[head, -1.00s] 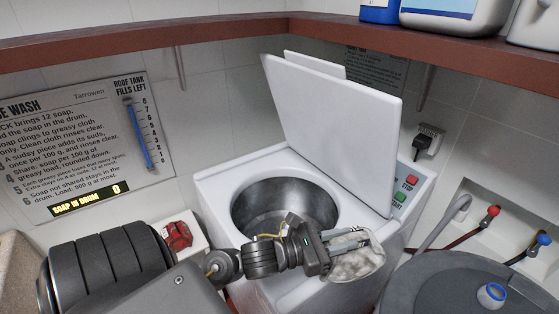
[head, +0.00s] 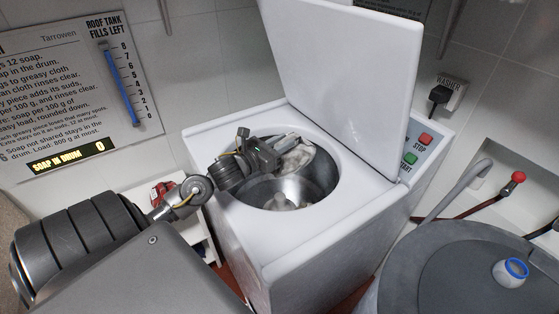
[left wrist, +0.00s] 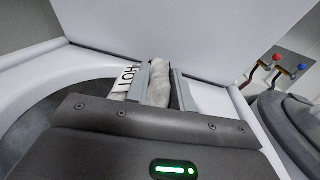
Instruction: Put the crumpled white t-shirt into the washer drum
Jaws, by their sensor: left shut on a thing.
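The washer (head: 250,230) stands with its lid (head: 345,80) raised, and its round metal drum (head: 310,190) is open at the top. My left gripper (head: 287,143) is over the back part of the drum opening. It is shut on the crumpled white t-shirt (head: 298,160), which hangs from the fingers at the opening. In the left wrist view the t-shirt (left wrist: 158,90) shows pinched between the two fingers. How far the cloth reaches below the rim is hard to tell. My right gripper is not in view.
The raised lid stands close behind the gripper. A control panel with a red stop button (head: 425,139) and green start button (head: 410,159) is right of the lid. A grey tank (head: 440,270) stands at front right. A wall sign (head: 70,90) hangs at left.

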